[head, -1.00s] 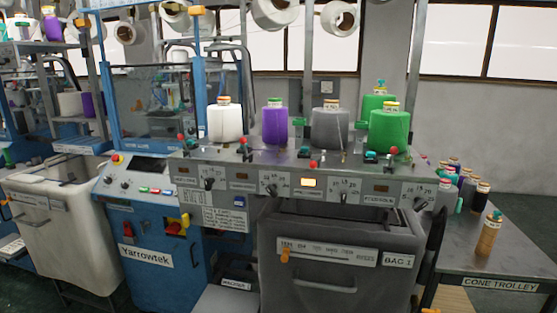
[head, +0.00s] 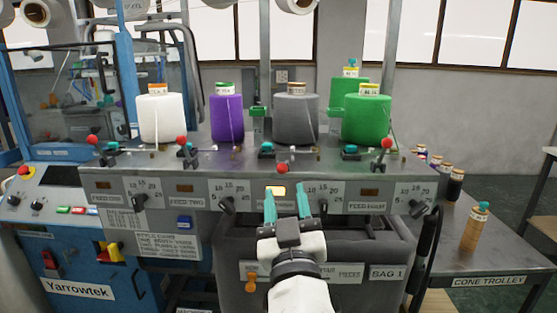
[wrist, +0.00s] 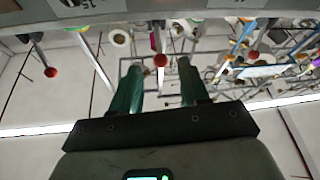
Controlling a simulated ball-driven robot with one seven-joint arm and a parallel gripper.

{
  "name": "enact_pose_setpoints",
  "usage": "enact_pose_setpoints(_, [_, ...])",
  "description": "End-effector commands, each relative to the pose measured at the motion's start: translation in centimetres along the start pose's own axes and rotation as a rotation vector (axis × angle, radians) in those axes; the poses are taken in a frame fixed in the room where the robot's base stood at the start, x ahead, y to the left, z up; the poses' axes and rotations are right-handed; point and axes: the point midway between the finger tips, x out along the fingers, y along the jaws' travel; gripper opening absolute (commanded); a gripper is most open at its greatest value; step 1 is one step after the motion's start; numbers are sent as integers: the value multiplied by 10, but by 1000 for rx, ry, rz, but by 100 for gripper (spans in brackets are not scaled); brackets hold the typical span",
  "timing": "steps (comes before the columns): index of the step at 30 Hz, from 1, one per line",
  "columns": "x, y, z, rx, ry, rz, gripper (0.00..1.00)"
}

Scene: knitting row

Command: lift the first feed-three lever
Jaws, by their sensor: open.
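The feed-three lever (head: 282,168) has a red ball knob and hangs lower than the other levers, at the front edge of the grey shelf. Below it is a lit amber window (head: 276,191); the label there is hidden behind my gripper. My gripper (head: 287,200) is open and empty, its two teal fingers pointing toward the machine just below the red ball in the head view. In the wrist view a red ball (wrist: 160,60) shows between the fingertips (wrist: 160,72). I see no contact; the exact distance to the lever is unclear.
Other red-ball levers stand higher at left (head: 92,139), centre-left (head: 181,140) and right (head: 387,142). White, purple, grey and green yarn cones (head: 365,118) stand behind them. A dark bag bin (head: 385,255) is below. The cone trolley (head: 500,245) is at right.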

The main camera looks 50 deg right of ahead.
Motion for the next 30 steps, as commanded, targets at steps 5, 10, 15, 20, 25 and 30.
enact_pose_setpoints(5, [29,2,-3,-1,-2,3,45])
enact_pose_setpoints(10, [61,2,-3,-1,-4,4,45])
enact_pose_setpoints(15, [86,2,-1,-2,-5,2,45])
enact_pose_setpoints(20, [98,1,1,-1,-5,0,45])
enact_pose_setpoints(25, [102,1,2,-1,-5,0,45])
enact_pose_setpoints(30, [102,1,2,-1,-5,0,45])
